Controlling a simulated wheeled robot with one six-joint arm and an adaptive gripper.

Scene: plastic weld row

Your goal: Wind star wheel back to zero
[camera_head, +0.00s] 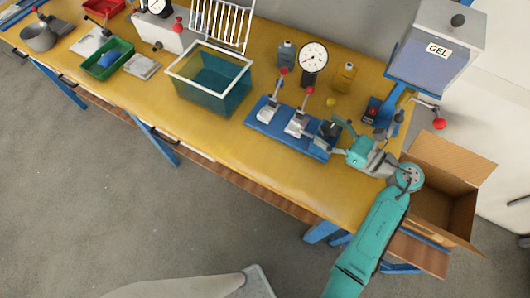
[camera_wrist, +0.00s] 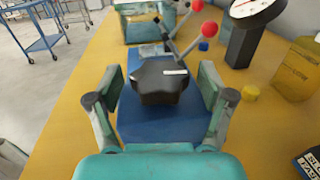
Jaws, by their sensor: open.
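The star wheel (camera_wrist: 160,82) is a dark lobed knob with a white mark on its top, on a blue base plate (camera_wrist: 148,128) in the wrist view. In the head view the star wheel (camera_head: 327,129) is at the right end of the blue base plate (camera_head: 262,127), partly hidden by my gripper. My gripper (camera_wrist: 158,88) is open, with one finger on each side of the wheel. I cannot tell whether either finger touches it. In the head view my gripper (camera_head: 332,137) reaches in from the right.
Two red-knobbed levers (camera_head: 284,71) (camera_head: 309,91) stand on the plate left of the wheel. A dial gauge (camera_head: 313,57), a yellow bottle (camera_head: 344,77) and a small yellow cap (camera_head: 331,102) are behind. A teal bin (camera_head: 208,95) stands farther left. The front of the yellow table (camera_head: 262,172) is clear.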

